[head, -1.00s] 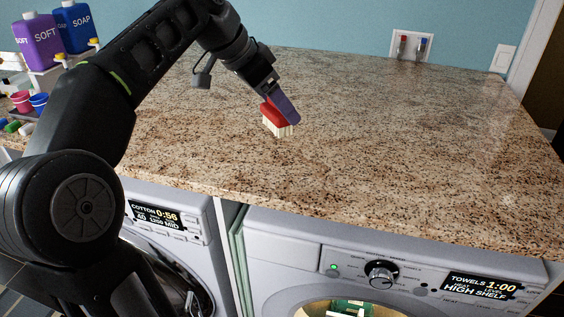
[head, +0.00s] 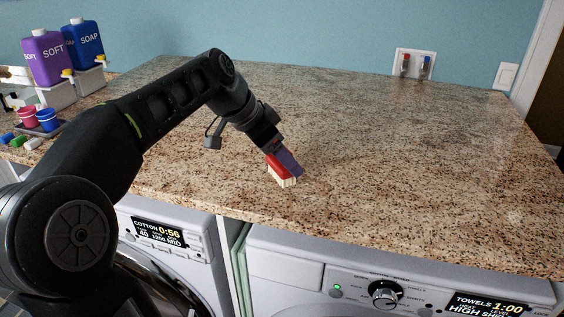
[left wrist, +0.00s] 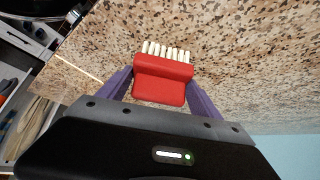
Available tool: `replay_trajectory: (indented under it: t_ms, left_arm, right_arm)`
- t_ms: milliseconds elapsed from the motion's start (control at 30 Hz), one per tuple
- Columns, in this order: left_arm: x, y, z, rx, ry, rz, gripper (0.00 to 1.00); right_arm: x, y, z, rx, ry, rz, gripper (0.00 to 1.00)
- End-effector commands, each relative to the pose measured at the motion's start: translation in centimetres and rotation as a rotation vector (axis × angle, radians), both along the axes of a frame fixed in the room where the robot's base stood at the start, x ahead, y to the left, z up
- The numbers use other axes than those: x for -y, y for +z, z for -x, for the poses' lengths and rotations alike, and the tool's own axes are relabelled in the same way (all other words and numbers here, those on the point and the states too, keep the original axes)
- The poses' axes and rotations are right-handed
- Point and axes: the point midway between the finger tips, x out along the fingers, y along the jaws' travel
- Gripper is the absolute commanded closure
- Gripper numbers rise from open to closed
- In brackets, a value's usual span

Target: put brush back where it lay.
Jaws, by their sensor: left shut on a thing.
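The brush has a red back and pale bristles. In the head view the brush (head: 281,175) is at the end of my left arm, bristles facing down, at or just above the speckled countertop (head: 400,150); I cannot tell whether it touches. My left gripper (head: 287,162) is shut on the brush, its purple fingers on either side of the red body. The left wrist view shows the brush (left wrist: 162,80) between the fingers, bristles pointing away from the palm. My right gripper is in neither view.
Purple SOFT (head: 47,57) and blue SOAP (head: 84,44) bottles stand at the back left. Two machines sit under the counter. The counter's middle and right are clear.

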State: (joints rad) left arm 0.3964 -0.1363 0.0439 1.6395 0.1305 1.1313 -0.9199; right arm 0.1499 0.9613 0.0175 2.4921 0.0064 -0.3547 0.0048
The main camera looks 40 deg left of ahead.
Motion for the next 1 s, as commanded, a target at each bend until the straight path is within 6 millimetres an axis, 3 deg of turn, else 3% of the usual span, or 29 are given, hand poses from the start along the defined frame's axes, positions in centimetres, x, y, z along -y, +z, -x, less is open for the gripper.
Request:
replay_trajectory:
  t_ms: [133, 500, 533, 800, 1000]
  left_arm:
    - [0.0, -1.8, 0.0, -0.001, 0.001, 0.002, 0.58]
    - [0.0, -2.3, 0.0, 0.001, 0.000, 0.000, 0.58]
    - [0.0, -2.3, 0.0, 0.001, 0.000, 0.000, 0.25]
    - [0.0, -2.2, 0.0, 0.001, 0.001, 0.001, 0.04]
    - [0.0, -2.2, 0.0, 0.001, 0.001, 0.001, 0.04]
  right_arm:
    - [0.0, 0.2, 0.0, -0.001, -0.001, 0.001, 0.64]
    - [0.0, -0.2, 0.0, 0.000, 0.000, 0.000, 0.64]
    - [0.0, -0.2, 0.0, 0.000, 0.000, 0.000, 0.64]
    - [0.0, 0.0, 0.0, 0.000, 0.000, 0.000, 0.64]
    - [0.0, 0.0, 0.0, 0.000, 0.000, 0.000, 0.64]
